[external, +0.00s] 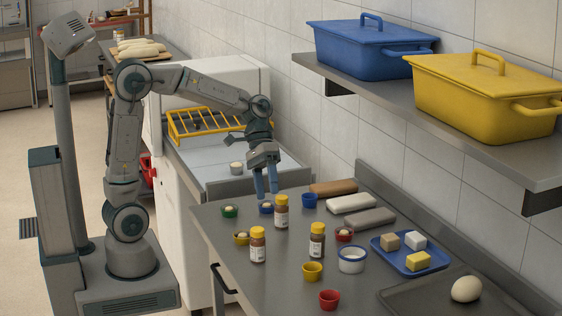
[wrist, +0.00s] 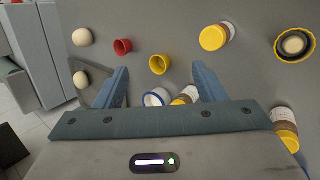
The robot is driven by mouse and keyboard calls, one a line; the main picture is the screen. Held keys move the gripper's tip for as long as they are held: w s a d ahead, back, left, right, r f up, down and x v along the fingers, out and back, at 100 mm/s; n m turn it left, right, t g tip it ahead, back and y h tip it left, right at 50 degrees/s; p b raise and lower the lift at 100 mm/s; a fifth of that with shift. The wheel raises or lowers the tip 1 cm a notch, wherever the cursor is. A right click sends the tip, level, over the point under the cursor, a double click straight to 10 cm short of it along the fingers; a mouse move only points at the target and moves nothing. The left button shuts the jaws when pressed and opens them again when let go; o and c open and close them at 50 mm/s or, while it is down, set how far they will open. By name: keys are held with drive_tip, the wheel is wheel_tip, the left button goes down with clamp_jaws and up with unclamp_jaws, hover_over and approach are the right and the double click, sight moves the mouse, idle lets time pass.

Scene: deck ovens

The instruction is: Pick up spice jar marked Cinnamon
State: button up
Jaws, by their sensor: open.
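Three spice jars with yellow lids, brown contents and white labels stand on the counter in the external view: a back jar (external: 281,212), a front left jar (external: 258,246) and a right jar (external: 317,241). Their labels are too small to read, so I cannot tell which is Cinnamon. My gripper (external: 265,194) is open and empty, pointing down above the counter just behind and left of the back jar. In the wrist view, my gripper (wrist: 161,84) has its blue fingers spread apart. One jar (wrist: 186,97) is partly hidden by the gripper body; others show at upper right (wrist: 214,38) and lower right (wrist: 286,130).
Small coloured cups surround the jars, including a red cup (external: 329,299), a yellow cup (external: 312,271) and a white-and-blue cup (external: 352,260). A blue tray (external: 390,262) holds small blocks. An overhead shelf (external: 430,105) carries blue (external: 370,50) and yellow (external: 485,95) lidded containers.

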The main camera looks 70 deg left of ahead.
sight(256, 229)
wheel_tip(256, 229, up, 3)
drive_tip(key=s+m+t+y+p, duration=0.1)
drive_tip(key=m+y, duration=0.2)
drive_tip(key=m, duration=0.6)
drive_tip(key=s+m+y, duration=0.2)
drive_tip(key=m+y, duration=0.2)
drive_tip(key=m, duration=0.4)
drive_tip(key=shift+m, duration=0.4)
drive_tip(key=f, duration=0.8)
drive_tip(key=a+f, duration=0.1)
drive_tip(key=f, duration=0.4)
drive_tip(key=shift+w+a, duration=0.1)
drive_tip(key=shift+w+f+p, duration=0.15)
drive_tip(key=shift+f+p, duration=0.35)
drive_tip(key=shift+f, duration=2.4)
drive_tip(key=c, duration=1.1)
